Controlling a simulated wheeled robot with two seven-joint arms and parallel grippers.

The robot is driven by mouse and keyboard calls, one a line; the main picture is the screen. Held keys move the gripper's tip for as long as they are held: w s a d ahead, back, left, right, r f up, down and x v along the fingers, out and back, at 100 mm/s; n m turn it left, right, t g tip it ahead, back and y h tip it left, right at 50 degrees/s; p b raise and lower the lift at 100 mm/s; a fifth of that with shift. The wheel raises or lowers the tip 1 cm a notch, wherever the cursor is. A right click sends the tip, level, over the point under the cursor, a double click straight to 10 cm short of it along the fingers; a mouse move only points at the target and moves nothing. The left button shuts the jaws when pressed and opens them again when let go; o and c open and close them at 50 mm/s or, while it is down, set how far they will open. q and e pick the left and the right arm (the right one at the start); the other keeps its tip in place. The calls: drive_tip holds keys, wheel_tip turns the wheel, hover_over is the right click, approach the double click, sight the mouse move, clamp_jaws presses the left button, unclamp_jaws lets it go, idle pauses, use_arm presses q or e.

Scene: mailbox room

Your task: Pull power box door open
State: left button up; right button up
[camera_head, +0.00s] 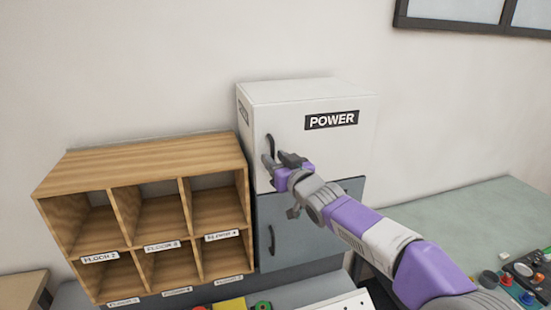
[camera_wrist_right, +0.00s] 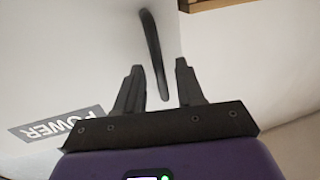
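The white power box (camera_head: 300,105) hangs against the wall, with a black "POWER" label (camera_head: 331,120) on its door, which looks shut. Its dark curved handle (camera_head: 270,148) is at the door's left side. My right gripper (camera_head: 278,160) is at the lower part of the handle. In the right wrist view the gripper (camera_wrist_right: 159,78) is open, its two fingers apart, and the black handle (camera_wrist_right: 155,52) reaches down between them. I cannot tell whether either finger touches the handle. The label (camera_wrist_right: 55,126) shows upside down there. My left gripper is not in view.
A wooden pigeonhole shelf (camera_head: 145,157) with floor labels stands left of the box. A grey cabinet (camera_head: 290,225) is below the box. A green-grey table (camera_head: 470,222) with a button panel (camera_head: 528,270) is at right. A window (camera_head: 470,12) is at upper right.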

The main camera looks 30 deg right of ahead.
drive_tip(key=shift+w, duration=0.2)
drive_tip(key=shift+c, duration=0.3)
clamp_jaws()
